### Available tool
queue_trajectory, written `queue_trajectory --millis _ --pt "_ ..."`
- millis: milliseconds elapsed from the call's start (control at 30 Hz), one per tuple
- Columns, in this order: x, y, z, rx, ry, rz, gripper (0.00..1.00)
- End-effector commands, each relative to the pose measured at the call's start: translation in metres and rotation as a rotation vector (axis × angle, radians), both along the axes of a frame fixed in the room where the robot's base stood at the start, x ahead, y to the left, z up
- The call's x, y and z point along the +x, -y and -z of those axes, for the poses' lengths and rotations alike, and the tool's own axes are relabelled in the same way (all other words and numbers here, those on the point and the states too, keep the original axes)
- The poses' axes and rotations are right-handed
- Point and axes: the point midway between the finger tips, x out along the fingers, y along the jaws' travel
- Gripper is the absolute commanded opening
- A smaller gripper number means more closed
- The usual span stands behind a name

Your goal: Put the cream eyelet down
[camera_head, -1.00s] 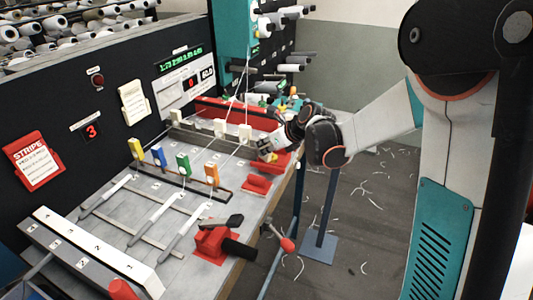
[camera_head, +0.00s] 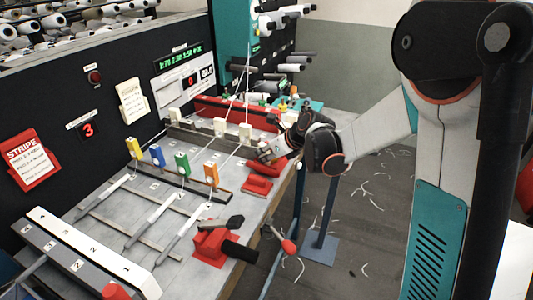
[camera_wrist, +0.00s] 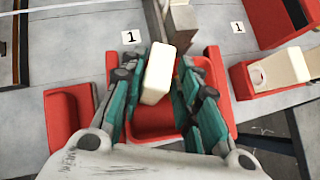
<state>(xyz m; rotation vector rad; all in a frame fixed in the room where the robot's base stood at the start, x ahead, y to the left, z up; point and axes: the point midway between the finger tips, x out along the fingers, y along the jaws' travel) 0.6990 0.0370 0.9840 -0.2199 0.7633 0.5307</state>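The cream eyelet (camera_wrist: 159,74) is a small rounded block between the two teal fingers of my gripper (camera_wrist: 160,72) in the wrist view. The fingers lie close along both its sides, and it looks slightly tilted. Below it is a red tray (camera_wrist: 154,125) with raised sides; whether the eyelet touches the tray floor cannot be told. In the head view my gripper (camera_head: 268,152) is low over the right edge of the bench, and the eyelet in it is not clear there.
Another cream block (camera_wrist: 288,68) sits in a red holder at the right of the wrist view. A grey post (camera_wrist: 182,28) stands just beyond the eyelet. Coloured eyelets, such as the orange one (camera_head: 211,174), stand along a rail. A red clamp (camera_head: 208,243) is nearer on the bench (camera_head: 150,195).

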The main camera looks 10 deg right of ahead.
Motion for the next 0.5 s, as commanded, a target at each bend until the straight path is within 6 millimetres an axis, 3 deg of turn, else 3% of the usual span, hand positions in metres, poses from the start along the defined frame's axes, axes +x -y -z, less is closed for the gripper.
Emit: queue_trajectory --millis 367,500 --pt "-0.0007 -0.0006 -0.0001 0.001 -0.002 -0.001 0.36" --pt "-0.0007 -0.0006 -0.0089 0.001 -0.002 -0.001 0.36"
